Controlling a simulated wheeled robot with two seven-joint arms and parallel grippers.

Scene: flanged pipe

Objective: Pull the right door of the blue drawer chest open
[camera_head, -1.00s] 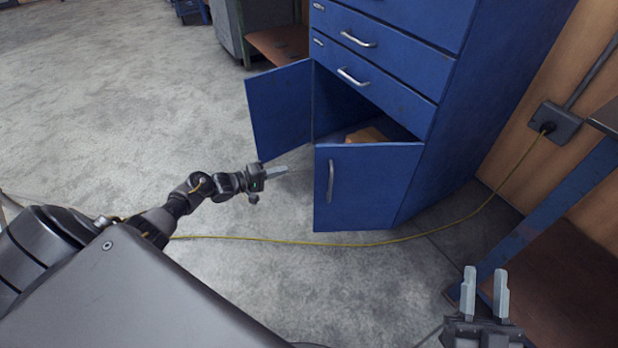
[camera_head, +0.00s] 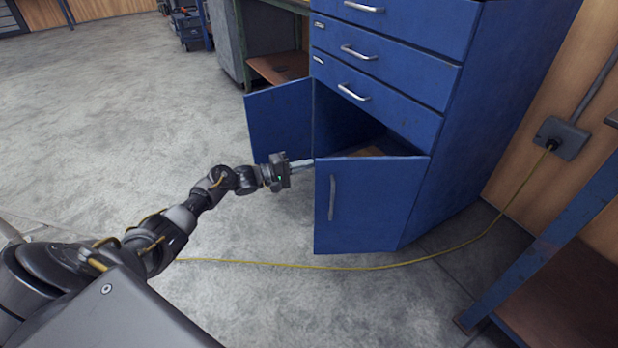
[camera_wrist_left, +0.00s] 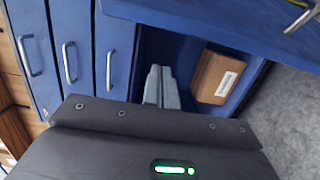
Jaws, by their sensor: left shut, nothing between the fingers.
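The blue drawer chest (camera_head: 485,110) stands at the centre right with drawers above and a two-door cupboard below. Its right door (camera_head: 372,205), with a vertical metal handle (camera_head: 332,198), is partly open. Its left door (camera_head: 279,122) stands wide open. My left gripper (camera_head: 303,163) is shut and empty, its fingertips by the free edge of the right door, at the gap between the doors. I cannot tell if they touch the door. The left wrist view shows the shut fingers (camera_wrist_left: 161,88) pointing into the cupboard. My right gripper is out of view.
A cardboard box (camera_wrist_left: 217,77) with a white label lies inside the cupboard. A yellow cable (camera_head: 400,265) runs across the floor to a wall socket box (camera_head: 562,138). A blue-legged bench (camera_head: 540,255) stands at the right. The floor at the left is open.

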